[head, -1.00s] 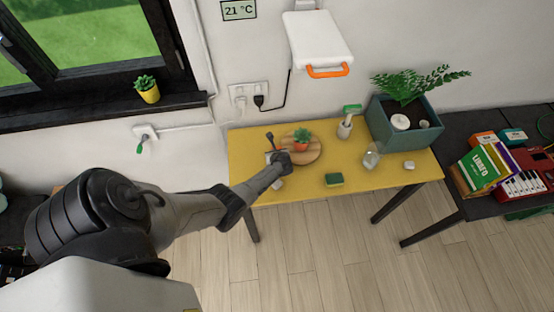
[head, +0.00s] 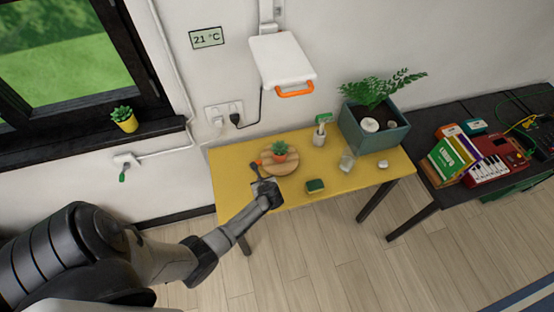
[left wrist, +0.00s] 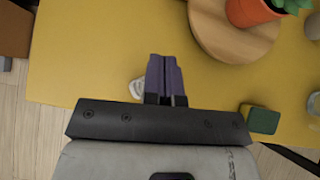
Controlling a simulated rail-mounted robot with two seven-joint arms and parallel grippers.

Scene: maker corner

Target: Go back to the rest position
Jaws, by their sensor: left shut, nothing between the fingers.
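My left gripper (head: 262,185) is over the front left part of the yellow table (head: 228,182), in front of a round wooden board. In the left wrist view its two purple-grey fingers (left wrist: 165,70) are together with nothing between them. A small white thing (left wrist: 137,88) shows beside the fingers, partly hidden. My right gripper is not in view.
The round board (head: 291,165) bears a succulent in an orange pot (head: 279,156). A green-and-yellow sponge (head: 315,186), a glass jar (head: 346,162) and a teal planter (head: 385,136) are on the table. A dark table (head: 425,160) with books stands to the right.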

